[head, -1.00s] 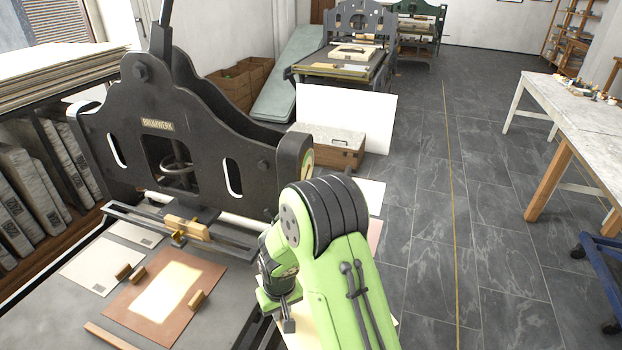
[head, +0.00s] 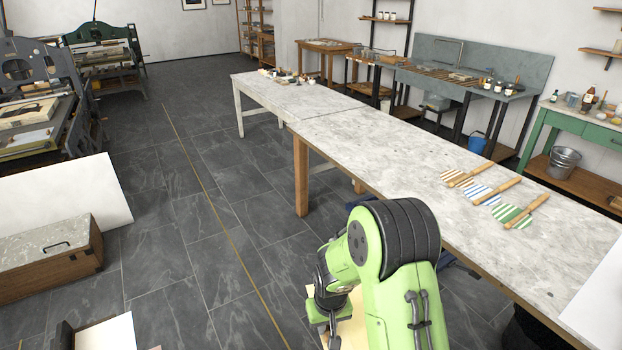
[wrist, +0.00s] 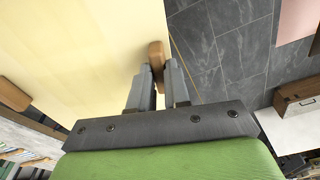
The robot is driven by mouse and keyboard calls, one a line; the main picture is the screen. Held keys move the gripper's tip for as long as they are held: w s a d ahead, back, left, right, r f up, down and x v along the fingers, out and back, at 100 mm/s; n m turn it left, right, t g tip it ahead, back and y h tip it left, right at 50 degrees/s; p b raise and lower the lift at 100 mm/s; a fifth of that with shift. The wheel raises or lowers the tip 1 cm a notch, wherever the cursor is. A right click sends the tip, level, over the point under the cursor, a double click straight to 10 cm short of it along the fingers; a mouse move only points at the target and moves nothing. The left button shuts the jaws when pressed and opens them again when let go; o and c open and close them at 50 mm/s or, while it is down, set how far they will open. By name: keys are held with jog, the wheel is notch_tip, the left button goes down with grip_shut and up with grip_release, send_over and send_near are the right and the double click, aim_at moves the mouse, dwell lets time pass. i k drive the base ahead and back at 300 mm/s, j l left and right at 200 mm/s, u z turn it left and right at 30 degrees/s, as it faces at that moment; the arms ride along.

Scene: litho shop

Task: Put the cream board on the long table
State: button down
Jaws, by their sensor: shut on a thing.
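The cream board is mostly hidden behind my arm in the head view, with a pale part (head: 352,328) showing low in the middle. In the wrist view the cream board (wrist: 85,50) fills the upper left. My gripper (wrist: 160,82) is shut on a small wooden block at the board's right edge. A second wooden block shows at the left of that view. The long table (head: 375,150) has a pale, mottled top and wooden legs, and stands right of and beyond my arm. The board is apart from it, over the floor side.
Striped paddles (head: 494,190) lie on the long table's right part, and a white sheet (head: 602,295) is at its right end. The table's middle and left are clear. A white-legged table (head: 290,95) adjoins it. A wooden chest (head: 50,262) and open floor are left.

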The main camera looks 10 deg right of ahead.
aim_at(408, 158)
jog(key=i+l+z, duration=0.1)
jog(key=i+z, duration=0.35)
jog(key=i, duration=1.3)
jog(key=i+l+u, duration=0.15)
jog(key=i, duration=0.7)
jog(key=i+l+u, duration=0.1)
jog(key=i, duration=0.75)
